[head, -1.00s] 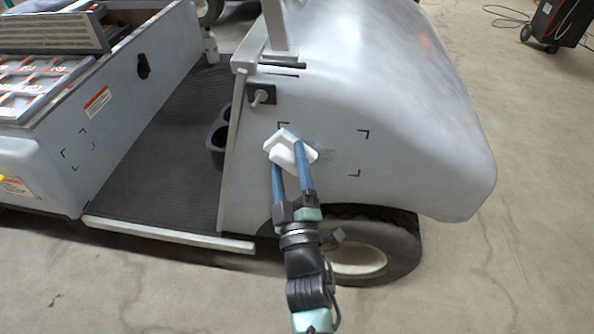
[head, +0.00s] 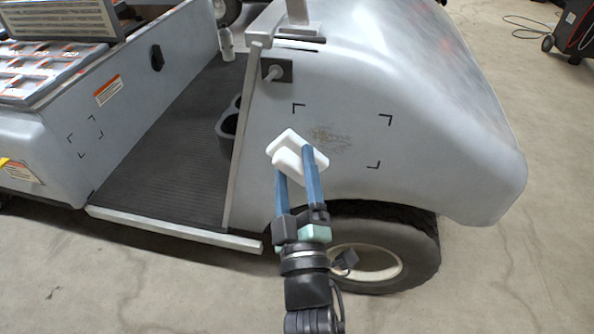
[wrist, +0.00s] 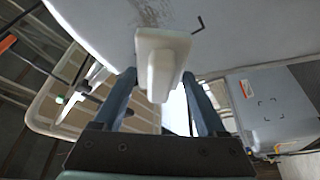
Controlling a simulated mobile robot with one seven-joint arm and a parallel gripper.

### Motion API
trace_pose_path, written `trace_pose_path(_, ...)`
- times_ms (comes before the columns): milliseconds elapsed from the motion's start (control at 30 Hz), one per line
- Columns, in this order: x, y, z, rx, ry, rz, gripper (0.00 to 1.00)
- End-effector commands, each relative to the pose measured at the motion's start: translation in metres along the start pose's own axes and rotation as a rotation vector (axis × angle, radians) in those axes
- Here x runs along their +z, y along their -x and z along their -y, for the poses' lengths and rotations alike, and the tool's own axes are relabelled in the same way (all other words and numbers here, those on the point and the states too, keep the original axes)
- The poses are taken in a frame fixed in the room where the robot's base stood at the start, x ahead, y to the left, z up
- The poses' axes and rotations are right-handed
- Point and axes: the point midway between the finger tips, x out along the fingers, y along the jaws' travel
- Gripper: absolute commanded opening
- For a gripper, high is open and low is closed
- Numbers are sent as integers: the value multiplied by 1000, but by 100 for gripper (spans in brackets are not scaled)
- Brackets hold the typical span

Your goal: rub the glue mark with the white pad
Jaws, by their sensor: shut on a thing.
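The white pad (head: 297,156) is in my gripper (head: 296,160), which is shut on it by its raised grip. The wrist view also shows the pad (wrist: 160,60) between the two blue fingers. The glue mark (head: 328,139) is a brownish smudge on the grey cart panel (head: 360,130), inside black corner marks. In the head view the pad is left of the mark and a little below it. In the wrist view part of the mark (wrist: 150,12) shows beyond the pad. I cannot tell whether the pad touches the panel.
The cart's front wheel (head: 370,260) is below the panel. To the left are the footwell floor (head: 175,150), a cup holder (head: 228,128) and a knob on a dark plate (head: 276,71). Another set of corner marks (head: 85,142) is on the left side panel. Concrete floor lies in front.

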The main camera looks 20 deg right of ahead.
Motion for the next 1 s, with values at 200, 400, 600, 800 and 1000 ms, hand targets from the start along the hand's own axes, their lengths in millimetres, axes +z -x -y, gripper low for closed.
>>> trace_pose_path(200,-3,8,0,1,0,1,29)
trace_pose_path(400,-3,7,-1,0,-1,0,29)
trace_pose_path(600,-5,19,3,1,1,-2,29)
trace_pose_path(800,-12,33,2,1,0,-1,29)
trace_pose_path(1000,-15,35,-1,1,-1,0,29)
